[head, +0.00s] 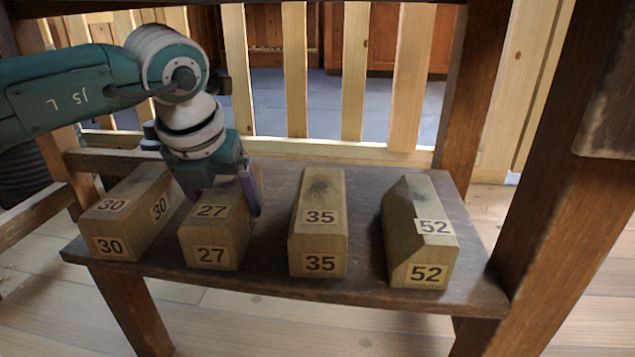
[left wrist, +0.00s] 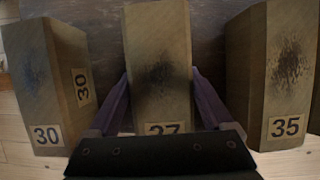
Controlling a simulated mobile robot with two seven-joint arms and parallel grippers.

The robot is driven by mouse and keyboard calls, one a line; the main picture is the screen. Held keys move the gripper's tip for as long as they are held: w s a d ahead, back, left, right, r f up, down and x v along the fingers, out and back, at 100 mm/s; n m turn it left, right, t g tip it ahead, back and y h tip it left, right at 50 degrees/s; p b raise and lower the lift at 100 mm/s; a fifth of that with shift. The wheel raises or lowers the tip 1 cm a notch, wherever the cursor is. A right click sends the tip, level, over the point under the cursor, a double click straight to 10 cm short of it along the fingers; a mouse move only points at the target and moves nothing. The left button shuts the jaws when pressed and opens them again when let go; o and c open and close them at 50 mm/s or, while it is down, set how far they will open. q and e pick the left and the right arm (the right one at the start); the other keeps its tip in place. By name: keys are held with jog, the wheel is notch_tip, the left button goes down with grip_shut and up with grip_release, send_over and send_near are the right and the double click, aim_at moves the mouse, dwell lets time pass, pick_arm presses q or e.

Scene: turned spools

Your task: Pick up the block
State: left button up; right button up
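The task says only "the block"; several numbered wooden blocks stand in a row. My left gripper (head: 221,199) is over the block marked 27 (head: 212,257), with its purple fingers on either side of it. In the left wrist view, block 27 (left wrist: 158,75) lies between the two fingers (left wrist: 160,85), which look spread, with little room at the sides. Block 27 rests on the shelf. Block 30 (head: 118,225) is to its left. Block 35 (head: 319,235) and block 52 (head: 420,240) are to its right. My right gripper is out of view.
The blocks stand on a dark wooden shelf (head: 370,281) with bare gaps between them. A slatted wooden rail (head: 295,70) runs behind it. A thick wooden post (head: 562,215) stands at the right. Block 30 (left wrist: 45,85) and block 35 (left wrist: 280,75) flank the fingers closely.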

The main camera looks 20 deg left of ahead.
pick_arm(q)
jog(key=c, duration=1.1)
